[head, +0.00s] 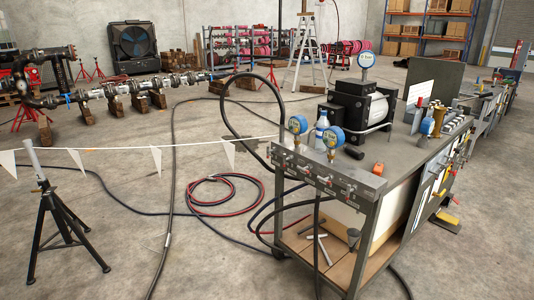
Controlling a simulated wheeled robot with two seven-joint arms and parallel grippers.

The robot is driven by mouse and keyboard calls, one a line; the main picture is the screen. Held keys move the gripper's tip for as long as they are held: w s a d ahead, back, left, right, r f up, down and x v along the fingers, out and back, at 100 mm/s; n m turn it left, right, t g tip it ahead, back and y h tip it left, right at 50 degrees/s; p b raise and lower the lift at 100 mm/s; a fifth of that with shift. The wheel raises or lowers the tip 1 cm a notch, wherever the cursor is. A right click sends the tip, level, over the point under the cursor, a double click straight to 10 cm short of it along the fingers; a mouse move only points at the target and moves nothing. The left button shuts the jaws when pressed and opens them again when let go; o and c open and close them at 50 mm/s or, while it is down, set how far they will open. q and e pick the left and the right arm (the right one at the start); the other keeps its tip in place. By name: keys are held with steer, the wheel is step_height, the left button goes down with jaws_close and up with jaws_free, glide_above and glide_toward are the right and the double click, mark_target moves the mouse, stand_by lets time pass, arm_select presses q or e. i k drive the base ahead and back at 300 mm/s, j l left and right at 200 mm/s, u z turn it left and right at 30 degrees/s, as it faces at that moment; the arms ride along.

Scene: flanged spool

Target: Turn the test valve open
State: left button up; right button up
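A metal manifold bar (328,173) with several small valves and fittings runs along the front edge of the workbench at right. Which valve on it is the test valve, and whether its handle is open or closed, is too small to tell. Two blue-rimmed gauges stand on the manifold, a left one (298,124) and a right one (334,136). The flanged spool (135,88) lies at the far left on wooden blocks and red stands. Neither of my grippers is in view.
On the workbench (395,150) stand a dark pump (358,105), a blue bottle (321,128) and several tools. Black and red hoses (225,190) loop over the floor. A flag line (157,158) runs from a black tripod stand (58,215) toward the bench.

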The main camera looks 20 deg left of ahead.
mark_target(268, 151)
steer(key=i+j, duration=0.75)
steer(key=i+j+z, duration=0.05)
